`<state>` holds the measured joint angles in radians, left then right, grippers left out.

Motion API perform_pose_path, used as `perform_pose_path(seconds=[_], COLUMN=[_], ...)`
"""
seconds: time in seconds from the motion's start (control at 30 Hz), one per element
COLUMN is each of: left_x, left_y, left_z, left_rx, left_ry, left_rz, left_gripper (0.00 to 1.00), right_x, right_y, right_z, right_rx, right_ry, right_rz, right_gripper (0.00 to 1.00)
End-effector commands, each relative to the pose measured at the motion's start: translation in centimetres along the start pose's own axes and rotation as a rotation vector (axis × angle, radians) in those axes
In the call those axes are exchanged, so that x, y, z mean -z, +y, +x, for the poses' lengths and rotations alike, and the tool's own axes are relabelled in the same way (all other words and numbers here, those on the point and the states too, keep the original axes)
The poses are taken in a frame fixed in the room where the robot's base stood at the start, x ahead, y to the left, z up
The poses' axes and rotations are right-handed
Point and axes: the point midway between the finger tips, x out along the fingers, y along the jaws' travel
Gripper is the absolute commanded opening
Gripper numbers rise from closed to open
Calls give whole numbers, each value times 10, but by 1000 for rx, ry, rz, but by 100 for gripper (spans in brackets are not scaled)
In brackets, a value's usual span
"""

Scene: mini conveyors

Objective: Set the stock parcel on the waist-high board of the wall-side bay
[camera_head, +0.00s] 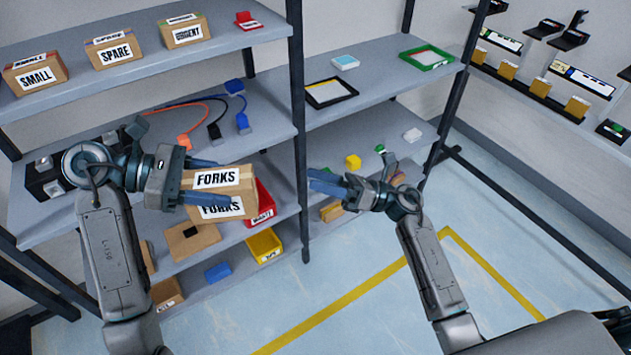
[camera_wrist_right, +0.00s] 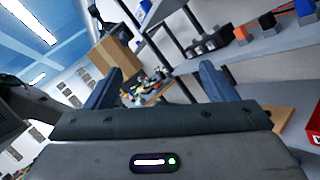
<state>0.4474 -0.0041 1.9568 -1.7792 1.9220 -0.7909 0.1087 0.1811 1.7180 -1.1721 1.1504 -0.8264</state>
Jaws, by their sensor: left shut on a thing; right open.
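My left gripper (camera_head: 213,181) is shut on a brown carton labelled FORKS (camera_head: 241,206), held in front of the left bay's shelves. My right gripper (camera_head: 324,181) is open and empty, in front of the right bay. Its two fingers also show in the right wrist view (camera_wrist_right: 160,88); a brown box (camera_wrist_right: 112,58) appears beyond them. The left bay has a board with cables (camera_head: 265,125) at middle height. The right bay has an upper board (camera_head: 385,82) and a lower board (camera_head: 320,150). No readable label says STOCK.
SMALL (camera_head: 35,76), SPARE (camera_head: 115,55) and URGENT (camera_head: 187,35) boxes stand on the left bay's top board. A black-rimmed tray (camera_head: 330,93) and green tray (camera_head: 427,58) lie on the right bay's upper board. Dark posts (camera_head: 297,120) separate the bays. The floor right is clear.

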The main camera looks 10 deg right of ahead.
Motion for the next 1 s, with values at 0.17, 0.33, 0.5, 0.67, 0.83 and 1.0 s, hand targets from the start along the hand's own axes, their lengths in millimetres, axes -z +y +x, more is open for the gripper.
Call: perform_pose_path(seconds=[0.17,0.33,0.5,0.67,0.83,1.0], left_x=[0,0,0,0,0,0], left_y=[0,0,0,0,0,0], left_z=[0,0,0,0,0,0], left_rx=[0,0,0,0,0,0], left_ry=[-1,-1,-1,-1,-1,-1], left_rz=[1,1,1,1,1,1], left_gripper=[23,23,23,23,23,23], right_x=[-12,-11,-6,1,12,22], right_y=[58,78,81,83,85,87], right_z=[21,24,34,55,80,104], right_rx=[-129,-175,-182,-182,-181,-181], right_ry=[244,350,364,359,359,358], right_rz=[-373,-525,-545,-543,-541,-540], right_gripper=[78,78,78,78,78,78])
